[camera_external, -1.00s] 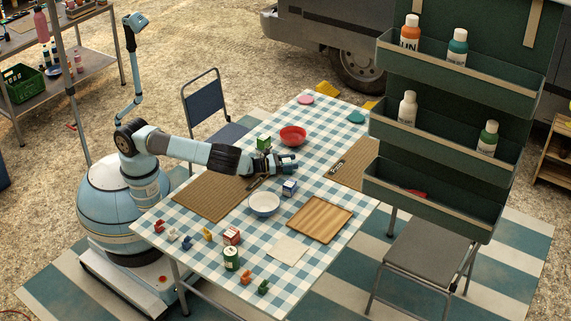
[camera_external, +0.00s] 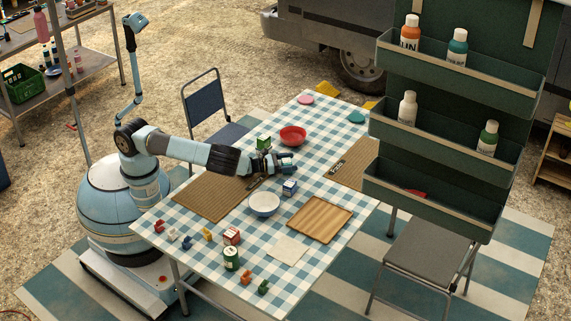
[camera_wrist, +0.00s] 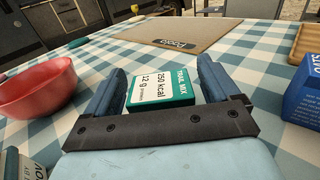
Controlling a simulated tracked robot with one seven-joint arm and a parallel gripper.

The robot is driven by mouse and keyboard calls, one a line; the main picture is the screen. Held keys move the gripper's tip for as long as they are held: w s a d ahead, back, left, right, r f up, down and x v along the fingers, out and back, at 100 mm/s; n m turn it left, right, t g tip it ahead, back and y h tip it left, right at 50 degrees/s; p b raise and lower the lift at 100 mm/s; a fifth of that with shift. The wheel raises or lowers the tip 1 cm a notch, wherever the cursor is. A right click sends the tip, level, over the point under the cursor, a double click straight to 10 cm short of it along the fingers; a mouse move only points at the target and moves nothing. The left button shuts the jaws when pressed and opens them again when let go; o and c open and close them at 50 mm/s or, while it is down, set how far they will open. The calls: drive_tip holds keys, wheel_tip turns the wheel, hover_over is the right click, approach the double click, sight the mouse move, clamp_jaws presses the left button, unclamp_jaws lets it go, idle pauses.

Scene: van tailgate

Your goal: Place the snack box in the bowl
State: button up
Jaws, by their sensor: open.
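A teal and white trail mix box (camera_wrist: 160,88), which looks like the snack box, sits on the checked cloth between my fingertips in the wrist view. A red bowl (camera_external: 292,135) stands behind my gripper, and at left in the wrist view (camera_wrist: 38,90). A white bowl (camera_external: 264,204) stands in front of my gripper.
A blue box (camera_external: 290,187) is close by, at right in the wrist view (camera_wrist: 302,92). A green box (camera_external: 263,143) stands by my wrist. A wooden tray (camera_external: 320,218) lies at front right.

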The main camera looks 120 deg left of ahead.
drive_tip(key=v, duration=1.1)
drive_tip(key=shift+s+d, duration=0.1)
drive_tip(key=shift+r, duration=0.15)
drive_tip(key=w+a+r, duration=0.3)
drive_tip(key=r, duration=0.5)
drive_tip(key=f, duration=0.5)
drive_tip(key=w+a+f, duration=0.1)
drive_tip(key=f, duration=0.2)
drive_tip(key=shift+x, duration=3.25)
drive_tip(key=c, duration=1.2)
